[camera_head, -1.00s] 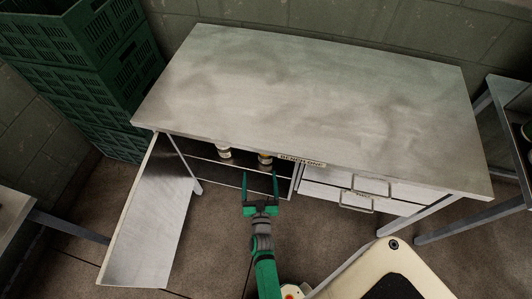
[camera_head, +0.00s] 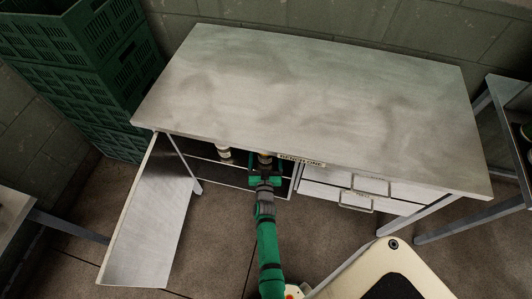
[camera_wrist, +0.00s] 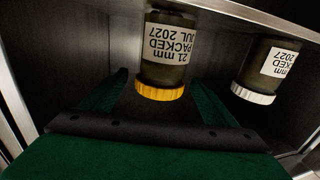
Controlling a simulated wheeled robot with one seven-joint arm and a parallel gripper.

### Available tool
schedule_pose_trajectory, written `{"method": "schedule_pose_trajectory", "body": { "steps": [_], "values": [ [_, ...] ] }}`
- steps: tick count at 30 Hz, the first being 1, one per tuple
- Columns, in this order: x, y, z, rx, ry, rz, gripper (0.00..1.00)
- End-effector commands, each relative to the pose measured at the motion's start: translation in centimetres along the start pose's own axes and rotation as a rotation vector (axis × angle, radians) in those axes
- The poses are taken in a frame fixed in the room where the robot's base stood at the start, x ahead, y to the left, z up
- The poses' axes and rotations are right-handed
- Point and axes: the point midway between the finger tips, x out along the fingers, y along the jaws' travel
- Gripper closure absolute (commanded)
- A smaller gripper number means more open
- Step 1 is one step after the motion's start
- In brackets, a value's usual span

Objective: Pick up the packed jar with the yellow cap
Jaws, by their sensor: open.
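The jar with the yellow cap (camera_wrist: 166,58) stands in the cabinet under the bench, and its label reads "21 mm PACKED JUL 2027". The wrist view shows it upside down, with the yellow cap (camera_wrist: 160,92) toward my gripper. My gripper (camera_wrist: 160,85) is open, with one green finger on each side of the jar; I cannot tell whether they touch it. In the head view my gripper (camera_head: 265,166) is at the cabinet opening, and the jar (camera_head: 265,155) is mostly hidden behind it and the bench edge.
A second jar with a white cap (camera_wrist: 268,70) stands beside it, at right in the wrist view and at left in the head view (camera_head: 224,155). The cabinet door (camera_head: 150,215) hangs open at left. The bench top (camera_head: 310,90) overhangs the opening. Drawers (camera_head: 365,190) are at right.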

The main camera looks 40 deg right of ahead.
Motion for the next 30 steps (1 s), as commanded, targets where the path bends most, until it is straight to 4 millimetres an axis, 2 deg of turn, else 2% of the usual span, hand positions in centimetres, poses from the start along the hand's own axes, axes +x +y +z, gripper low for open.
{"method": "schedule_pose_trajectory", "body": {
  "steps": [3, 6, 15, 22, 30],
  "values": [
    [1.6, 0.1, -0.1, 0.000, 0.001, 0.001, 0.19],
    [2.4, 0.1, 0.0, -0.001, 0.000, 0.001, 0.19],
    [2.7, 0.1, 0.0, -0.001, 0.000, 0.001, 0.19],
    [2.7, 0.1, 0.0, -0.001, 0.000, 0.001, 0.74],
    [2.7, 0.1, -0.2, -0.001, 0.002, 0.001, 0.74]
  ]
}}
